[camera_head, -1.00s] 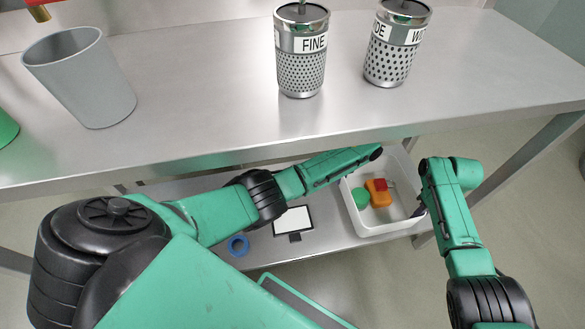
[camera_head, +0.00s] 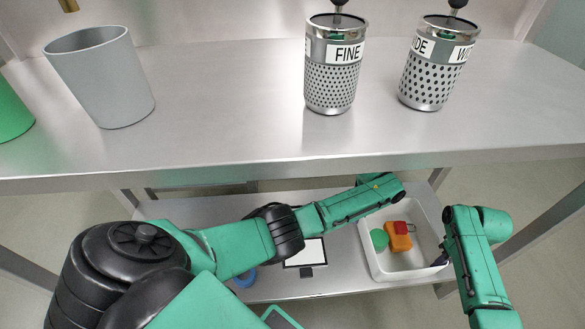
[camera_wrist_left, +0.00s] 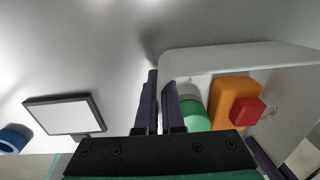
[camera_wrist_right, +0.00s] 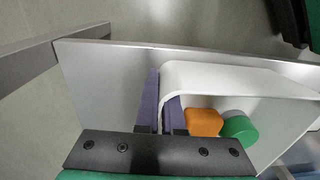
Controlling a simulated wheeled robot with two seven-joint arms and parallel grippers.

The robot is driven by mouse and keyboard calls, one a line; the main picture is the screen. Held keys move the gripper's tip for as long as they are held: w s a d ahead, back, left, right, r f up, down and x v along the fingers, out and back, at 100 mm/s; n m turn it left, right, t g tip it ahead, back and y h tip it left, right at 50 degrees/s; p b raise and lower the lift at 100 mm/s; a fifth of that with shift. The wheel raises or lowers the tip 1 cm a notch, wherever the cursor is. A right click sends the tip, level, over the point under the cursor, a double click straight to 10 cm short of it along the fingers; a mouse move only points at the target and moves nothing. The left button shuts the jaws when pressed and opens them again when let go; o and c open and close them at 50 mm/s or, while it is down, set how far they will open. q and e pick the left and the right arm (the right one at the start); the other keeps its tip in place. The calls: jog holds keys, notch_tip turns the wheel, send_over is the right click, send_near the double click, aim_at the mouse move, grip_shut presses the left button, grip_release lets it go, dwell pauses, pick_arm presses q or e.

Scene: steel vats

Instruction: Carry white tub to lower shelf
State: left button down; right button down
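The white tub (camera_head: 412,270) is at the right end of the lower shelf (camera_head: 330,285), under the worktop. It looks upright and on the shelf, but its underside is hidden. It holds a green round thing (camera_head: 379,238), an orange block (camera_head: 398,240) and a red block (camera_head: 401,228). My left gripper (camera_wrist_left: 160,85) is shut on the tub's left wall, one finger each side. My right gripper (camera_wrist_right: 161,90) is shut on the opposite wall in the same way. In the head view, arm links largely cover both fingertips.
A dark-framed flat panel (camera_head: 306,252) and a blue ring (camera_head: 244,277) lie on the shelf left of the tub. The worktop (camera_head: 230,110) above carries a grey bucket (camera_head: 105,80), a green container (camera_head: 10,105) and two perforated cylinders, FINE (camera_head: 332,85) and another (camera_head: 432,78).

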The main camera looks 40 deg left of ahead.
pick_arm(q)
jog(key=c, duration=1)
grip_release()
jog(key=shift+f, duration=0.2)
jog(key=shift+c, duration=0.2)
pick_arm(e)
jog(key=c, duration=1)
grip_release()
jog(key=shift+f, duration=0.2)
jog(key=shift+c, duration=0.2)
jog(key=shift+r, duration=0.1)
pick_arm(q)
notch_tip(320, 180, up, 12)
jog(key=shift+s+a, duration=0.2)
pick_arm(e)
notch_tip(320, 180, up, 12)
jog(key=shift+w+d, duration=0.2)
